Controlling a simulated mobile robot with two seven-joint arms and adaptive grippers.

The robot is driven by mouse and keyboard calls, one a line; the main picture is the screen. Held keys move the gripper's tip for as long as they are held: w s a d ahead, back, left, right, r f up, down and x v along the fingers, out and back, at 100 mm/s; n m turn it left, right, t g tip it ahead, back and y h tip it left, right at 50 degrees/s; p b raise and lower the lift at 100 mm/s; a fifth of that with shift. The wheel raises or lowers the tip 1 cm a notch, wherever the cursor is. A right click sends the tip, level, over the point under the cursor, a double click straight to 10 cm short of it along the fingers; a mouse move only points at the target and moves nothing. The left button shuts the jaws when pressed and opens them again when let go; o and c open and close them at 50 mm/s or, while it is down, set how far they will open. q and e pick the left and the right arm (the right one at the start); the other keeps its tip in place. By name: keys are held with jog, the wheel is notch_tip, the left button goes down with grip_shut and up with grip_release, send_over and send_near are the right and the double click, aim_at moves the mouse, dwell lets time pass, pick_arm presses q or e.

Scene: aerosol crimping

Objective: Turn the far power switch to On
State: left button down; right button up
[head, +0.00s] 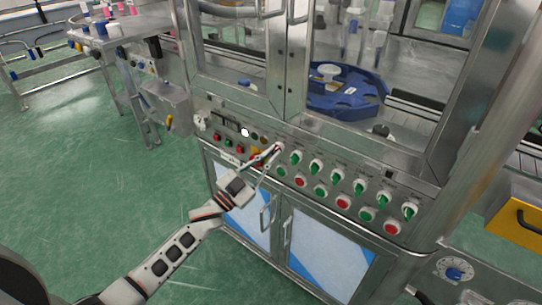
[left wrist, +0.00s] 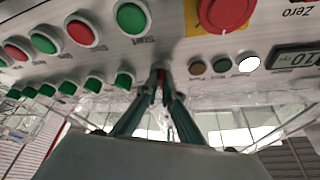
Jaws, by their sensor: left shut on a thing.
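The control panel (head: 330,185) runs along the front of the steel machine. A switch with a red handle (left wrist: 161,74) sits at the left end of the row of green-handled switches, and its handle shows between my fingertips in the left wrist view. My left gripper (head: 272,152) reaches up to it from the lower left in the head view. In the left wrist view its fingers (left wrist: 161,88) are shut on the red handle. The fingers hide part of the switch, so its exact angle is hard to read. My right gripper is not in view.
Several green switches (head: 315,167) continue to the right, with red and green push buttons (head: 301,181) below. A large red button on yellow (left wrist: 224,12) is close beside the gripper. Cabinet doors with handles (head: 266,217) are below. Behind glass stands a blue rotary table (head: 345,97).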

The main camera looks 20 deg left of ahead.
pick_arm(q)
jog(key=shift+r+m+h, duration=0.1)
jog(key=shift+m+h, duration=0.2)
jog(key=shift+m, duration=0.5)
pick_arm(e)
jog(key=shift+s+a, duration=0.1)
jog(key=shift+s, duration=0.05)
pick_arm(q)
jog(key=shift+g, duration=0.3)
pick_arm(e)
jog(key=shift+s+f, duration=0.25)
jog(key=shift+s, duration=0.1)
pick_arm(q)
jog(key=c, duration=2.2)
grip_release()
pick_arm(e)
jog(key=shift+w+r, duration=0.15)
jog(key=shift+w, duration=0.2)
